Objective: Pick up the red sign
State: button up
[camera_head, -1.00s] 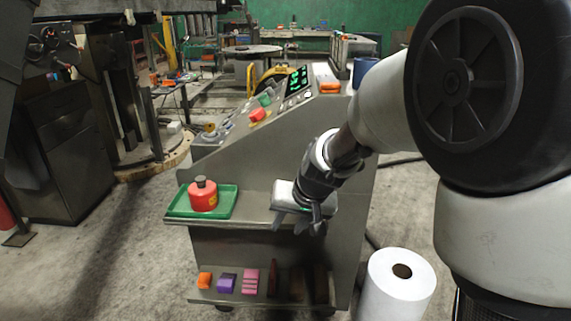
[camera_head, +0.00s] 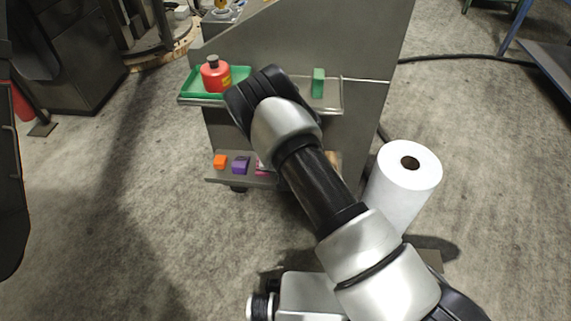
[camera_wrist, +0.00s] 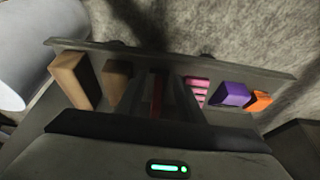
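The red sign (camera_wrist: 157,95) shows as a narrow dark-red upright strip in the wrist view, in the row on the low shelf (camera_wrist: 235,62). My gripper (camera_wrist: 160,88) points at it, with dark fingers apart on either side of the strip. No contact between fingers and sign can be made out in the shadow. In the head view my arm hides both the sign and my fingers.
Beside the sign stand a pink striped block (camera_wrist: 197,92) and a tan block (camera_wrist: 116,86). Purple (camera_head: 240,165) and orange (camera_head: 220,162) blocks are further along. A red bottle (camera_head: 215,75) and a green block (camera_head: 318,83) stand above. A white roll (camera_head: 405,180) stands right.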

jog(key=w, duration=0.3)
jog(key=shift+w+f+b, duration=0.1)
jog(key=shift+w+b, duration=0.2)
jog(key=shift+w, duration=0.1)
jog(key=w+b, duration=0.1)
jog(key=w, duration=0.3)
jog(key=shift+w+d+f+b, duration=0.1)
jog(key=shift+w+f+b, duration=0.1)
jog(key=shift+w+b, duration=0.2)
jog(key=shift+f, duration=0.3)
grip_shut()
